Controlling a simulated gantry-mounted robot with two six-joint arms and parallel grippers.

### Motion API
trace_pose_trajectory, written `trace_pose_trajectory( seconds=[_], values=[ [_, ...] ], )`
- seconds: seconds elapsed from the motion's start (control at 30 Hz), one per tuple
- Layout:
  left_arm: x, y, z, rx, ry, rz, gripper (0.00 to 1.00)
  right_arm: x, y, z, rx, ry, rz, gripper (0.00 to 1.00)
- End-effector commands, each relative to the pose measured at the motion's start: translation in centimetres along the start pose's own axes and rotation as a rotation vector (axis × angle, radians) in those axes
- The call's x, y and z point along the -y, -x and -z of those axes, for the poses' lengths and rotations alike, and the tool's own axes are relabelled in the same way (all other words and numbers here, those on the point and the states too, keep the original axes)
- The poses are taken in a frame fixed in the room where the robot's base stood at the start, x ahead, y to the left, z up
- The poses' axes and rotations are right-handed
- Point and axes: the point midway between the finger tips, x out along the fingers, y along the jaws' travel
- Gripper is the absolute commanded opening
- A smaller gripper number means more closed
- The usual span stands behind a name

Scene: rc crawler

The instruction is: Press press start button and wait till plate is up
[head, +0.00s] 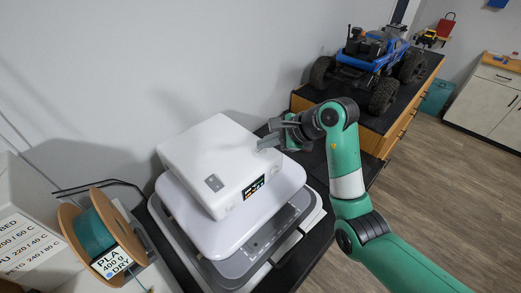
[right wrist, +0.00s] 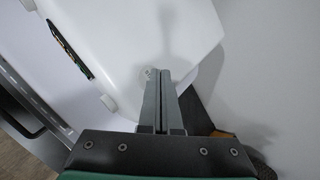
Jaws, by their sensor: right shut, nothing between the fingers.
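The heat press is a white machine with a box-shaped top housing (head: 222,155), a wide white upper plate (head: 225,239) under it, and a grey lower base (head: 242,262). The upper plate appears close over the base; I cannot tell the gap. A lit display (head: 254,187) is on the housing's front, and a grey switch-like patch (head: 214,182) is on its top. My right gripper (head: 262,146) is shut and empty at the housing's right edge. In the right wrist view its fingertips (right wrist: 159,72) are over the white surface by a small round mark (right wrist: 148,73); contact is unclear. My left gripper is out of view.
A filament spool (head: 94,232) with a label stands left of the press, near a labelled white box (head: 30,240). A blue RC crawler (head: 372,55) sits on the wooden cabinet behind. Wood floor lies open at right.

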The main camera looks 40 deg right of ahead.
Motion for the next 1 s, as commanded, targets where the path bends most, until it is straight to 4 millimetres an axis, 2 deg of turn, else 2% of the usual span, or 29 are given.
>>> trace_pose_trajectory(
  seconds=[0.57,1.0],
  values=[
    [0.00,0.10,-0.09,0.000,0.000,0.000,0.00,-0.38,-0.52,0.39,0.000,0.000,0.000,0.00],
    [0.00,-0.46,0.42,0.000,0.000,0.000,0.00,0.04,0.08,-0.04,-0.001,0.000,-0.001,0.00]
  ],
)
